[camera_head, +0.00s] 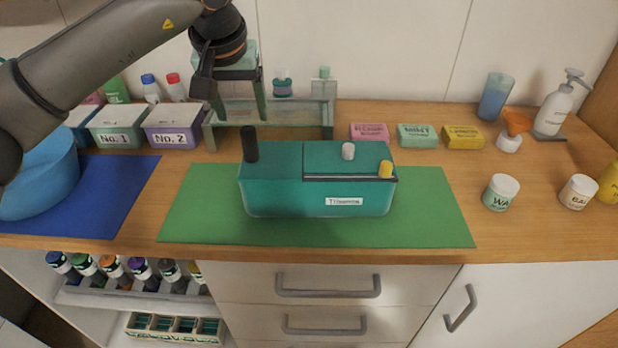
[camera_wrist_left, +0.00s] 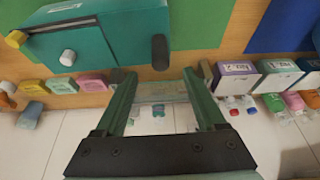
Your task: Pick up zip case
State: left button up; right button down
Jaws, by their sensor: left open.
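A teal box-shaped case (camera_head: 275,195) with a small white label stands on the green mat (camera_head: 440,220); it is the only case I see, and I cannot tell for sure that it is the zip case. A black peg, a white knob and a yellow knob stand on its top. The case also shows upside down at the upper left of the left wrist view (camera_wrist_left: 105,35). My left gripper (camera_head: 238,115) is open and empty, pointing down behind and above the case's left end, apart from it. Its fingers also show in the left wrist view (camera_wrist_left: 160,80). My right gripper is out of view.
A small rack (camera_head: 325,115) stands behind the case. Boxes No. 1 (camera_head: 117,139) and No. 2 (camera_head: 172,139) are at left, near a blue bowl (camera_head: 45,170). Soap bars (camera_head: 417,136), jars (camera_head: 500,193) and a pump bottle (camera_head: 556,110) are at right. Green mat is clear around the case.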

aim_at(247, 130)
pick_arm(q)
jog(key=x, duration=0.8)
jog(key=shift+f+p, duration=0.35)
jog(key=shift+p, duration=0.05)
grip_shut()
jog(key=shift+r, duration=0.15)
dwell(0.8)
